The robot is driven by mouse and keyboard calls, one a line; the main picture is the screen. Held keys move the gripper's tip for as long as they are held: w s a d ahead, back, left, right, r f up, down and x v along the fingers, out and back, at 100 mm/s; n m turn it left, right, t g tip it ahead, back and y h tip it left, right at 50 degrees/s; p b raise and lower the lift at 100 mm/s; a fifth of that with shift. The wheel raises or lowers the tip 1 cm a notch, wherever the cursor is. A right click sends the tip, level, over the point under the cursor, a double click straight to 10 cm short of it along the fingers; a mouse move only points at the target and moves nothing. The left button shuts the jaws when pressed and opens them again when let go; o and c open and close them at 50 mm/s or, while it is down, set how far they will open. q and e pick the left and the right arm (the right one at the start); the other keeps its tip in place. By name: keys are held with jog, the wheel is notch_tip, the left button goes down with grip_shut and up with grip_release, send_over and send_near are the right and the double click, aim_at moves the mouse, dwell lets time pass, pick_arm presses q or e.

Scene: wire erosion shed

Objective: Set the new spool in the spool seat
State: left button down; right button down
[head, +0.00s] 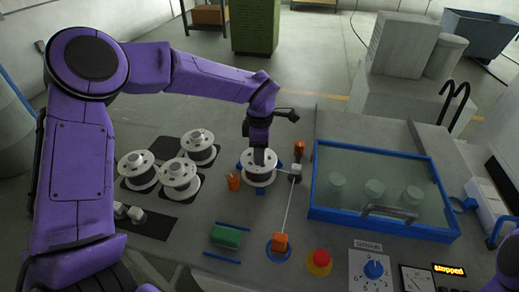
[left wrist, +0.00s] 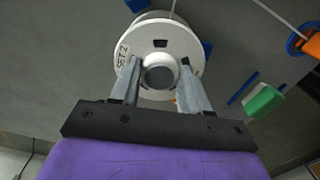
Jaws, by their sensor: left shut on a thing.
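A white spool (head: 259,179) with a grey hub is under my left gripper (head: 262,158). It also shows in the left wrist view (left wrist: 180,38), with dark markings on its top flange. My left gripper is shut on the spool's raised hub, with one finger on each side. Blue pieces of the spool seat (head: 261,192) show around the spool's edge. The spool covers the seat's middle. It looks level and centred over the seat, but I cannot tell whether it rests fully down. My right gripper is not visible.
Several white spools (head: 179,179) stand on dark pads at the left. A green block (head: 226,236), red button (head: 320,259) and thin wire line (head: 289,208) lie nearer. A blue-framed tank (head: 385,233) takes up the right.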

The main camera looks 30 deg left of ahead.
pick_arm(q)
jog(key=c, duration=0.5)
grip_release()
jog(key=shift+d+f, duration=0.1)
jog(key=shift+c, duration=0.2)
notch_tip(320, 180, up, 12)
jog(key=b, duration=0.1)
jog(key=shift+r, duration=0.2)
